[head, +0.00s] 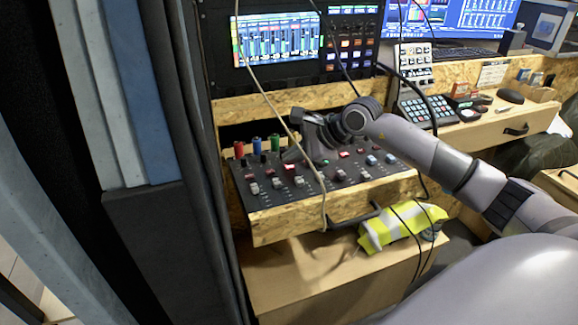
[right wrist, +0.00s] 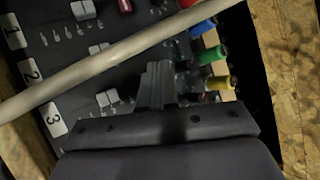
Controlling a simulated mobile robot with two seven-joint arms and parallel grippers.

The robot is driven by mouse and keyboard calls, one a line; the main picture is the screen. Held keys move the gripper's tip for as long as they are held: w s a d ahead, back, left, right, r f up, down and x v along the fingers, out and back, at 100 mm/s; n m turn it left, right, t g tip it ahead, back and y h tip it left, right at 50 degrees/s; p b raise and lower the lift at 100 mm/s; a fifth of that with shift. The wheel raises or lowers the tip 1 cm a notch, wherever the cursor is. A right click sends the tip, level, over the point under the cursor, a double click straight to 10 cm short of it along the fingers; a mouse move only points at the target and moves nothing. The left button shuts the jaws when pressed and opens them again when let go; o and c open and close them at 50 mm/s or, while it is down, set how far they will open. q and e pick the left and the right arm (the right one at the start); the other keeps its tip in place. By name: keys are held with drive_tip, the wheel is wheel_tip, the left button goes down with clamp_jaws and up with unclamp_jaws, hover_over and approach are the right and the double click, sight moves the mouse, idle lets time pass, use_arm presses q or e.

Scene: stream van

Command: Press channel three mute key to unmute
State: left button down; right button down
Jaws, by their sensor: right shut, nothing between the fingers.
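The dark mixer panel (head: 240,180) lies on a wooden shelf, with small keys and pale fader caps across it. Some keys glow red (head: 289,166) and one glows green (head: 323,162). In the right wrist view the number 3 label (right wrist: 53,120) is at the lower left, with a white cap (right wrist: 107,97) in line with it. My right gripper (head: 290,157) is shut and empty, low over the panel's back half; its fingertips (right wrist: 157,80) point at the panel near the coloured plugs. I cannot tell whether they touch it. The channel three mute key is not clearly seen, perhaps hidden by the fingers.
A pale cable (head: 290,125) hangs across the panel and crosses the right wrist view. Red, blue and green plugs (head: 257,146) stand at the panel's back left edge. A yellow vest (head: 405,225) lies below. A keypad (head: 425,113) and monitors are behind.

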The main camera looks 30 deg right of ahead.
sight(294, 171)
drive_tip(key=shift+f, duration=0.3)
drive_tip(key=shift+r, duration=0.75)
drive_tip(key=shift+r, duration=0.15)
wheel_tip(294, 171, up, 6)
drive_tip(key=p, duration=0.4)
idle(0.4)
